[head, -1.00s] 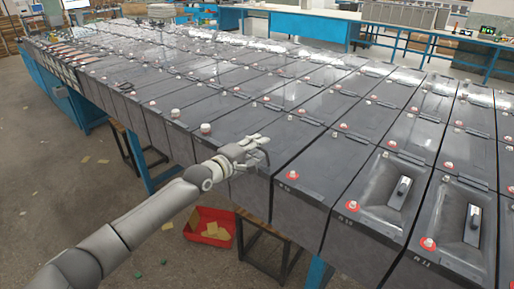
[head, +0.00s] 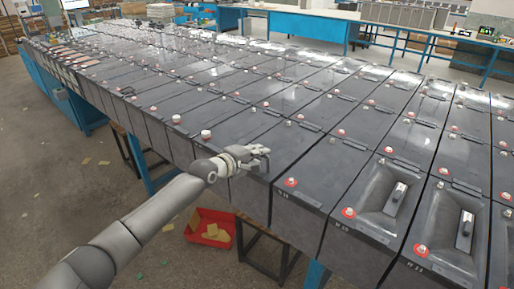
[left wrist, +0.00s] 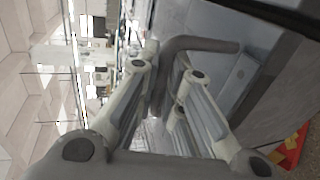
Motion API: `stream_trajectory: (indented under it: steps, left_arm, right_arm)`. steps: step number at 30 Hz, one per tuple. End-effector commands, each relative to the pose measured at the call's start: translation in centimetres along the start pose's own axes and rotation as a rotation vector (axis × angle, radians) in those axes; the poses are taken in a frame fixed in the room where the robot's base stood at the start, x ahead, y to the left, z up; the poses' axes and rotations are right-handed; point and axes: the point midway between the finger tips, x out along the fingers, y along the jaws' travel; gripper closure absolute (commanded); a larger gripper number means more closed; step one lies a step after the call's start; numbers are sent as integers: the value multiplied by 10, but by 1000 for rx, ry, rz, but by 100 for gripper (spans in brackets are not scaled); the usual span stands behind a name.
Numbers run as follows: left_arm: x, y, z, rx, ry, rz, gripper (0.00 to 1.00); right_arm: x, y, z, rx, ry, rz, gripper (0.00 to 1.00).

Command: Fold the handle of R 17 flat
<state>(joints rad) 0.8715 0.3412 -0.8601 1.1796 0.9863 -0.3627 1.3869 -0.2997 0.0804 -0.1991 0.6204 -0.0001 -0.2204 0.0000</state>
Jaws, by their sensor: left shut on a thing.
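My left gripper (head: 262,155) is at the near edge of the battery rows, over the front end of a dark grey battery. In the left wrist view, a bent dark grey handle (left wrist: 205,44) runs between its two fingers, which are shut on it. The handle stands out from the battery case and is not flat against it. In the head view the fingers hide most of the handle. The battery's label is hidden or too small to read, so I cannot confirm that it is R 17. My right gripper is not in view.
Close-packed batteries with red and white terminals surround the gripper. Two batteries at the right have recessed tops with grey handles (head: 396,198) (head: 465,229). A red bin (head: 209,228) stands on the floor below the row. The floor at the left is mostly clear.

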Motion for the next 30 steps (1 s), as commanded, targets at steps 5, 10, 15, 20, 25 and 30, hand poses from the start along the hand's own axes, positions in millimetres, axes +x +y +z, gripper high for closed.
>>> stream_trajectory:
  steps: [5,10,15,20,25,30]
  left_arm:
    - [7,11,2,-3,-2,-143,100]
    - [16,8,1,-3,-1,-263,100]
    - [22,6,1,-2,0,-349,100]
    - [25,4,0,0,0,-406,100]
    - [27,3,0,-1,1,-441,100]
    - [28,2,0,1,1,-454,100]
  right_arm:
    - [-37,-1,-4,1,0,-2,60]
    - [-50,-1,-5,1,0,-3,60]
    - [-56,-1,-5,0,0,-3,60]
    - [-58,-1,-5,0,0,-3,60]
    - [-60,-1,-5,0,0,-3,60]
    - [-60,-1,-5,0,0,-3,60]
